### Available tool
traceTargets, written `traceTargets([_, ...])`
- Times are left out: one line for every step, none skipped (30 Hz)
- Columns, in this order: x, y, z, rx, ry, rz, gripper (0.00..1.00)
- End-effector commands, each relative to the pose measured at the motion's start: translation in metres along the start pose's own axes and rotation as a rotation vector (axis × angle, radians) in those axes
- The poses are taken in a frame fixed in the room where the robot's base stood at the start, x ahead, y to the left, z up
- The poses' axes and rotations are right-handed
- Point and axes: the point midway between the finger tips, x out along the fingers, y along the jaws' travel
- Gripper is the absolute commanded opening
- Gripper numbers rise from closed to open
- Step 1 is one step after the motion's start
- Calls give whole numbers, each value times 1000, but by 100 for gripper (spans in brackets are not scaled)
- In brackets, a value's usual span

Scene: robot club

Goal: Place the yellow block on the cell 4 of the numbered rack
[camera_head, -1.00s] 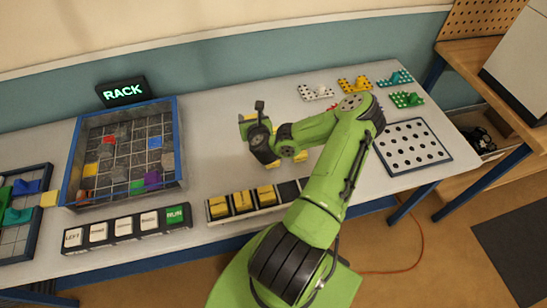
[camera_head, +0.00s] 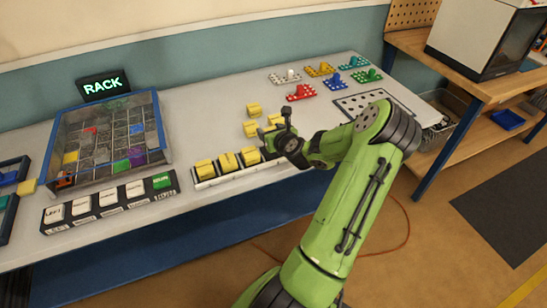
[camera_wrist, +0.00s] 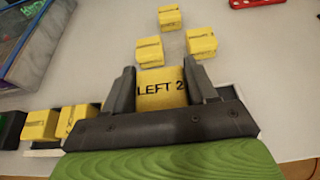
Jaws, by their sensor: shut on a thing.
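My gripper (camera_head: 286,133) is shut on a yellow block (camera_wrist: 161,90), whose face reads "LEFT 2" in the wrist view. The gripper also shows in the wrist view (camera_wrist: 160,76), with one dark finger on each side of the block. A long, narrow rack (camera_head: 236,174) lies along the table's front edge, with three yellow blocks standing in its left part. My gripper is near the rack's right end; the wrist view shows the rack (camera_wrist: 42,153) on both sides of the gripper. Its cell numbers are not readable, and my gripper hides its right part.
Loose yellow blocks (camera_head: 254,110) lie on the table behind the rack. A blue-rimmed grid tray (camera_head: 160,115) stands at the left behind a row of labelled buttons (camera_head: 109,197).

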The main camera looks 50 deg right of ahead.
Motion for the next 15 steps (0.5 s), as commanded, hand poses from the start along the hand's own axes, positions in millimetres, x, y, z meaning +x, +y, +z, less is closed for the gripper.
traceTargets([5,0,-13,3,-1,0,26])
traceTargets([7,0,-16,2,-1,0,26])
traceTargets([8,0,-19,1,-1,-1,26])
traceTargets([9,0,-22,0,-2,-1,26])
traceTargets([11,0,-26,1,-2,-1,26])
traceTargets([14,0,-33,2,-1,-1,26])
traceTargets([16,-1,-38,2,-1,-1,26])
traceTargets([18,-1,-44,2,-1,-1,26])
traceTargets([21,0,-51,3,-1,-1,26])
traceTargets([22,0,-53,1,-2,-1,26])
traceTargets([22,0,-53,0,-2,-1,26])
traceTargets([22,0,-52,-2,-3,-2,26])
traceTargets([21,0,-51,-2,-3,-2,26])
traceTargets([21,0,-50,-2,-3,-2,26])
traceTargets([21,0,-50,-2,-3,-2,26])
